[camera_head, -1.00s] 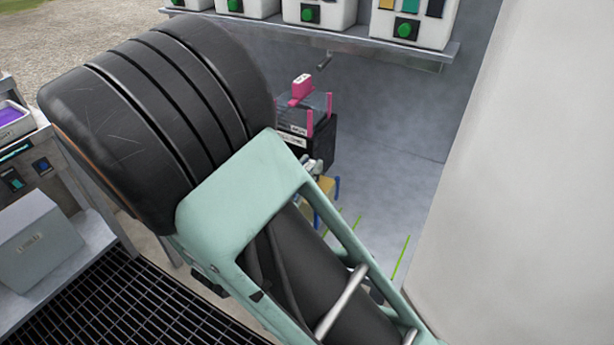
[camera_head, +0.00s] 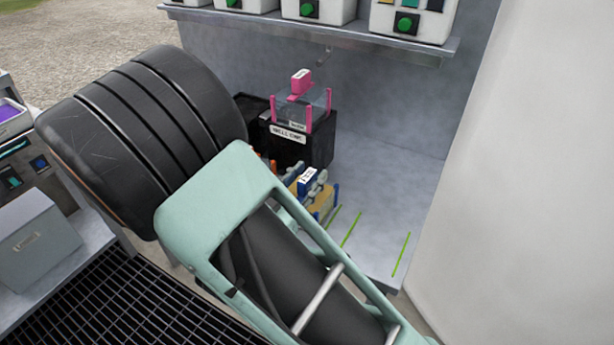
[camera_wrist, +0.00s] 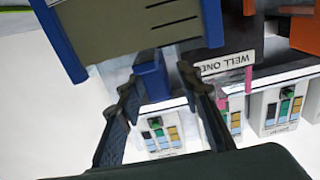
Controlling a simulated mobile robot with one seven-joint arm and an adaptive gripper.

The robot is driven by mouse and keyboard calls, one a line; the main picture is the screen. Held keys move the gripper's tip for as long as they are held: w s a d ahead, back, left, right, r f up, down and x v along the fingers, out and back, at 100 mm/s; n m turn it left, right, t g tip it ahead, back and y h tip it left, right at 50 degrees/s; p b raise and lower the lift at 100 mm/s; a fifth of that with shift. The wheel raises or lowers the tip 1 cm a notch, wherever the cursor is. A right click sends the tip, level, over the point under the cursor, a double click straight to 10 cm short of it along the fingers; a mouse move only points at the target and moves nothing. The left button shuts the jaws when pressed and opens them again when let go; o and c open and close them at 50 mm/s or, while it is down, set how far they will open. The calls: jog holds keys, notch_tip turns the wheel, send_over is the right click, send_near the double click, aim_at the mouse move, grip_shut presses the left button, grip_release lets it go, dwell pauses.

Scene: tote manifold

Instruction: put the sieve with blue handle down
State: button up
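In the wrist view, the sieve (camera_wrist: 130,35) is a tan, slotted plate with blue sides, cut off by the top edge. Its blue handle (camera_wrist: 152,76) shows between the fingertips of my gripper (camera_wrist: 158,80). The fingers stand apart, with a narrow gap seeming to show on the handle's right. Contact on the left is unclear. In the head view, tan and blue pieces (camera_head: 323,197) and a blue piece with a white label (camera_head: 307,180) show on the bench beyond my arm. My arm hides my gripper there.
A black box (camera_head: 312,150) with a label and a clear, pink-edged holder stands behind. Green lines (camera_head: 351,230) mark free bench (camera_head: 380,205) at right. A shelf (camera_head: 340,38) with control boxes is above. A pale wall (camera_head: 520,170) bounds the right.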

jog(key=shift+r, duration=0.1)
jog(key=shift+r, duration=0.25)
jog(key=p+v, duration=0.1)
jog(key=v, duration=1.1)
jog(key=shift+f, duration=0.2)
